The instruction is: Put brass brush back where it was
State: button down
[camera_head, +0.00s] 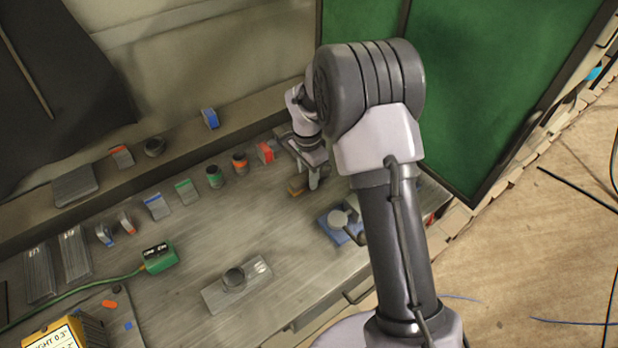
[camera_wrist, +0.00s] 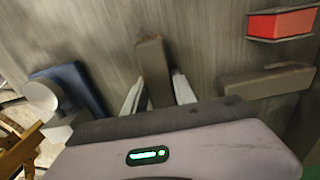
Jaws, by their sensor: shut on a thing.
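My gripper (camera_head: 315,182) is low over the back right part of the workbench (camera_head: 205,255). It is shut on a brownish block-like thing, which I take to be the brass brush (camera_wrist: 153,68). In the wrist view the brush stands out beyond the two pale fingertips, with one finger on each side. In the head view a small tan part of the brush (camera_head: 296,187) shows just left of the fingers. My wrist hides some of it. I cannot tell whether the brush touches the bench top.
A red block (camera_head: 265,152) stands left of my gripper and shows in the wrist view (camera_wrist: 280,25). A blue block with a grey round piece (camera_head: 340,226) is close by, nearer the front. Several small items line the back. A plate with a dark knob (camera_head: 236,284) lies in front.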

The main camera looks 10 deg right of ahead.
jog(key=shift+r, duration=0.15)
jog(key=c, duration=1)
grip_release()
jog(key=shift+f, duration=0.2)
jog(key=shift+r, duration=0.4)
jog(key=s+a+r+n+t+p, duration=0.1)
jog(key=s+r+p, duration=0.15)
jog(key=r, duration=0.85)
jog(key=s+r+n+t+p, duration=0.1)
jog(key=s+r, duration=0.2)
jog(key=r, duration=0.7)
jog(key=s+a+r+n+t, duration=0.1)
jog(key=s+r+n, duration=0.1)
jog(key=s, duration=0.6)
jog(key=s+r+n+t+y, duration=0.1)
jog(key=s+r+n, duration=0.1)
jog(key=s, duration=0.5)
jog(key=s+a+r+n+t+y, duration=0.1)
jog(key=s+r+n, duration=0.2)
jog(key=s, duration=0.5)
jog(key=shift+s+a+t, duration=0.3)
jog(key=shift+t, duration=0.1)
